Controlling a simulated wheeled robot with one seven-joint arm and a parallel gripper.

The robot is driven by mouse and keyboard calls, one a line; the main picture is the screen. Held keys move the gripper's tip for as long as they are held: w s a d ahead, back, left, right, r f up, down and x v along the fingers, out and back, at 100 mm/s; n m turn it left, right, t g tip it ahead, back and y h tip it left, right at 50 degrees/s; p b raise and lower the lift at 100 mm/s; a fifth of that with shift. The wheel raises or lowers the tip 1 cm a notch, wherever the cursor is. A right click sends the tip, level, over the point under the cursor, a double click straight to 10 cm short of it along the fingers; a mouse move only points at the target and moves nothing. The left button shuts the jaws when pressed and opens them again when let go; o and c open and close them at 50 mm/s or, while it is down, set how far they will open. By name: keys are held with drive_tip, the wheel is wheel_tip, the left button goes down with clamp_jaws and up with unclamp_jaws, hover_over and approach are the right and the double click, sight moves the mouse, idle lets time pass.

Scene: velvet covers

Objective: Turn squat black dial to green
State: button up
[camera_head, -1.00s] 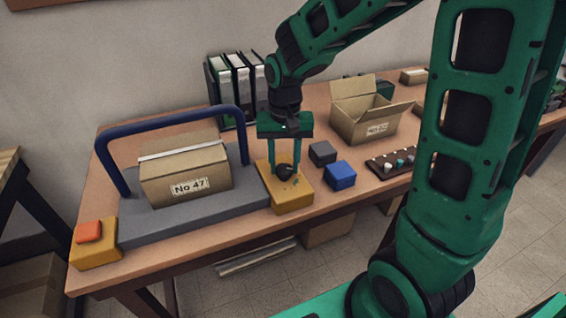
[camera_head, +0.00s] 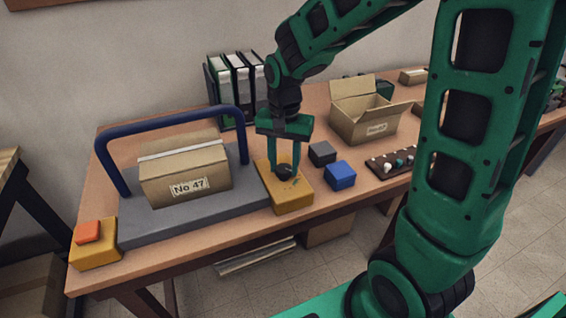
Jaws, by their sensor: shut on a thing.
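The squat black dial (camera_head: 285,172) sits on top of a yellow box (camera_head: 293,198) at the right end of the grey platform. My gripper (camera_head: 284,168) points down over the yellow box, its green fingers shut on the dial. The fingers hide part of the dial. A small green mark seems to show on the box's top beside the dial, but the markings are too small to read, and I cannot tell where the dial points.
A blue bar (camera_head: 172,118) arches over a carton labelled No 47 (camera_head: 186,178) on the grey platform (camera_head: 190,222). An orange button (camera_head: 87,232) is at front left. Dark grey (camera_head: 322,153) and blue (camera_head: 340,174) blocks, an open carton (camera_head: 366,122) and a peg board (camera_head: 384,170) stand right.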

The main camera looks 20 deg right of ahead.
sight(284, 167)
drive_tip(key=shift+w+r, duration=0.15)
drive_tip(key=shift+w, duration=0.05)
drive_tip(key=o, duration=1)
drive_tip(key=shift+o, duration=0.2)
drive_tip(key=shift+s, duration=0.1)
wheel_tip(284, 167, up, 11)
drive_tip(key=shift+f, duration=0.2)
